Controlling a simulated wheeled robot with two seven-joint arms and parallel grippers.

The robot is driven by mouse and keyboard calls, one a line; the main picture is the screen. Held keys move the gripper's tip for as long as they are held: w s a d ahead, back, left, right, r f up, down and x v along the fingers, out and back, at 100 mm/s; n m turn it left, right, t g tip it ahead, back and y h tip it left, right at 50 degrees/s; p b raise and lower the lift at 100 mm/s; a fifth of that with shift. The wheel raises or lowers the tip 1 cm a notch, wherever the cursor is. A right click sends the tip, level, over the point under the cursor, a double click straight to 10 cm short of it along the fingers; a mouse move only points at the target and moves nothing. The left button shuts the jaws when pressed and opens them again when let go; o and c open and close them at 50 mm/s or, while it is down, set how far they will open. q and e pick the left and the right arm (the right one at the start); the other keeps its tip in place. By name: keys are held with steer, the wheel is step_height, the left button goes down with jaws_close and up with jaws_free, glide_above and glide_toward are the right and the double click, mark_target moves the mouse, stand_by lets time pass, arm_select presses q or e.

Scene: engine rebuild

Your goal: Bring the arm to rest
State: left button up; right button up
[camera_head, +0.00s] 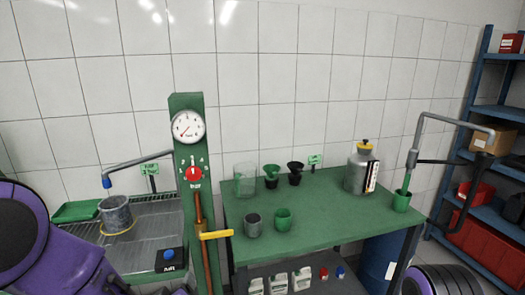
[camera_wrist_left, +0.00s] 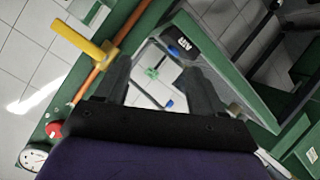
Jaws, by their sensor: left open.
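My left gripper (camera_wrist_left: 154,72) shows in the left wrist view, its two dark fingers spread apart with nothing held between them. Beyond the gap lie the light floor or wall tiles and small green and blue parts that I cannot name for sure. In the head view my purple left arm comes in at the lower left, in front of the drain tray; its fingers are not visible there. My right gripper is not in view. A purple, ridged part at the lower right seems to be mine.
A green post with a gauge (camera_head: 188,127), red knob (camera_head: 194,173) and yellow lever (camera_head: 216,235) stands between the metal tray (camera_head: 150,232) with a grey cup (camera_head: 116,214) and the green table (camera_head: 325,215). Cups, funnels and a metal canister (camera_head: 357,170) stand on the table.

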arm_select(q)
steer(key=s+a+f+m+g, duration=0.1)
steer(key=s+a+f+g, duration=0.1)
steer(key=s+f, duration=0.4)
steer(key=s+a+f+g, duration=0.2)
steer(key=s+f, duration=0.1)
steer(key=f, duration=0.5)
steer(key=s+a+f+g+b, duration=0.1)
steer(key=s+a+f+g, duration=0.1)
steer(key=s+f, duration=0.4)
steer(key=s+a+f+m+g+b, duration=0.1)
steer(key=s+f, duration=0.6)
steer(key=s, duration=0.8)
steer(key=a+g, duration=0.1)
steer(key=g, duration=0.1)
steer(key=shift+s+f+g+y, duration=0.15)
steer(key=shift+f+g+y, duration=0.15)
steer(key=shift+g, duration=0.1)
